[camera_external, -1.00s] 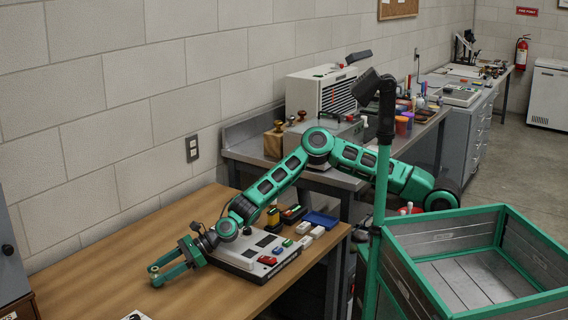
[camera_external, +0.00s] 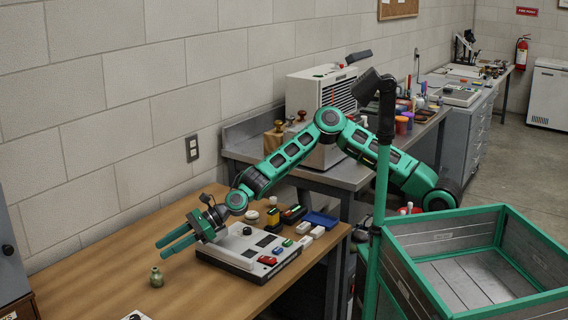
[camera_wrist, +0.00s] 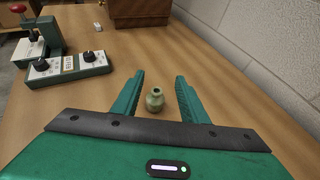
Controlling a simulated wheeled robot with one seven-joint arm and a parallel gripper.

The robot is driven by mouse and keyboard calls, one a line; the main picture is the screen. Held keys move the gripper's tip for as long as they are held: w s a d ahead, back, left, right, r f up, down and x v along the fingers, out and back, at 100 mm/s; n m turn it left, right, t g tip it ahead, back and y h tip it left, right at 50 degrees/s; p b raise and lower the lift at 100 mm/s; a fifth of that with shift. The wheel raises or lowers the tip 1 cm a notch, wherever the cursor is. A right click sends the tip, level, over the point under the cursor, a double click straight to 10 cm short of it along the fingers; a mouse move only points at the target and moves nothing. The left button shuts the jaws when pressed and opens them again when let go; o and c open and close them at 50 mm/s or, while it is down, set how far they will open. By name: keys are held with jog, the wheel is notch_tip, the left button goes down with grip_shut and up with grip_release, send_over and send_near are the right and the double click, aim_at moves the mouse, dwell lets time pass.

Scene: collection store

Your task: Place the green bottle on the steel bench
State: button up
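The green bottle (camera_external: 156,277) is small, pale olive green and round-bodied. It stands upright on the wooden table near the front left in the external view. My gripper (camera_external: 160,249) is open and empty, with its fingers pointing left above the bottle. In the wrist view the bottle (camera_wrist: 155,100) shows between the two spread fingers (camera_wrist: 160,76), and neither finger appears to touch it. The steel bench (camera_external: 345,178) stands behind the wooden table along the wall, partly hidden by my arm.
A grey-white control box (camera_external: 240,257) lies on the wooden table (camera_external: 110,265) beneath my wrist, with small items and a blue tray (camera_external: 320,219) to its right. The bench holds a white slatted unit (camera_external: 318,92), wooden-handled pieces and colored cups (camera_external: 402,124). A green-framed crate (camera_external: 440,240) stands at right.

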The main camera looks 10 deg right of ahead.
aim_at(161, 273)
jog(key=f+m+t, duration=0.1)
jog(key=f, duration=0.1)
jog(key=s+a+f+m+t, duration=0.1)
jog(key=f, duration=0.1)
jog(key=f+m+t, duration=0.1)
jog(key=shift+s+a+f+t, duration=0.2)
jog(key=shift+a+f+t, duration=0.05)
jog(key=shift+f+t, duration=0.15)
jog(key=shift+a+f+y, duration=0.3)
jog(key=shift+a+f, duration=0.15)
jog(key=shift+a, duration=0.4)
jog(key=shift+x, duration=2.8)
grip_shut()
